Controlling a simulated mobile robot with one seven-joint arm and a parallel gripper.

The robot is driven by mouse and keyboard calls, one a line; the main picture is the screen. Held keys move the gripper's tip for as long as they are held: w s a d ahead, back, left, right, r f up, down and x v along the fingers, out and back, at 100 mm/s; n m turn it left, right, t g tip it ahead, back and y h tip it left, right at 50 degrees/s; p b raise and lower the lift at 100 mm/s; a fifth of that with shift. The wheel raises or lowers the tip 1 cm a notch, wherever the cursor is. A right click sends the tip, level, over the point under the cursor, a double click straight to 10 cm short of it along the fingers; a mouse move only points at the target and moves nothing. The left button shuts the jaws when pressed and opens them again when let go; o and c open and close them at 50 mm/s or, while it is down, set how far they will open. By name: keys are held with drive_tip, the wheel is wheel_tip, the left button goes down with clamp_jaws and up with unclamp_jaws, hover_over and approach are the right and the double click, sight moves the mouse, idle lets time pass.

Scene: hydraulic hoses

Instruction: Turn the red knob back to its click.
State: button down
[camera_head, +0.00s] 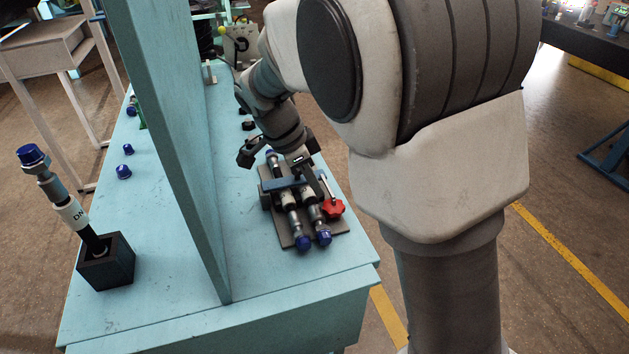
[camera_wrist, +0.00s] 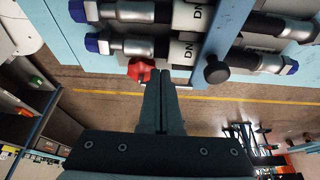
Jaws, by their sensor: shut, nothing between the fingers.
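The red knob (camera_head: 333,208) sits at the right side of the dark hose fixture (camera_head: 285,228) on the blue bench. It also shows in the wrist view (camera_wrist: 141,69), just left of the fingertips. My gripper (camera_wrist: 162,72) is shut and empty, its fingertips close beside the knob; I cannot tell whether they touch it. Two hoses with blue end caps (camera_head: 303,243) lie side by side in the fixture under a blue clamp bar (camera_wrist: 228,28). A black round knob (camera_wrist: 216,72) sits right of the fingertips in the wrist view. My wrist partly hides the fixture's far end in the head view.
A tall blue panel (camera_head: 170,130) divides the bench left of the fixture. Beyond it, a capped hose (camera_head: 68,210) stands tilted in a black block (camera_head: 106,263), with loose blue caps (camera_head: 124,171) nearby. The bench front (camera_head: 290,285) is clear.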

drive_tip(key=w+p+v, duration=0.1)
drive_tip(key=p+v, duration=0.2)
drive_tip(key=v, duration=0.9)
drive_tip(key=s+d+r+n+t+y+p, duration=0.2)
drive_tip(key=s+d+r+n+p, duration=0.3)
drive_tip(key=s, duration=0.5)
drive_tip(key=s+d+r+n+t+y+p, duration=0.2)
drive_tip(key=s+d+r+n+p, duration=0.3)
drive_tip(key=s+d+n, duration=0.5)
drive_tip(key=shift+s+d+r+t, duration=0.3)
drive_tip(key=shift+d+r, duration=0.25)
drive_tip(key=shift+r, duration=0.6)
drive_tip(key=shift+w, duration=0.1)
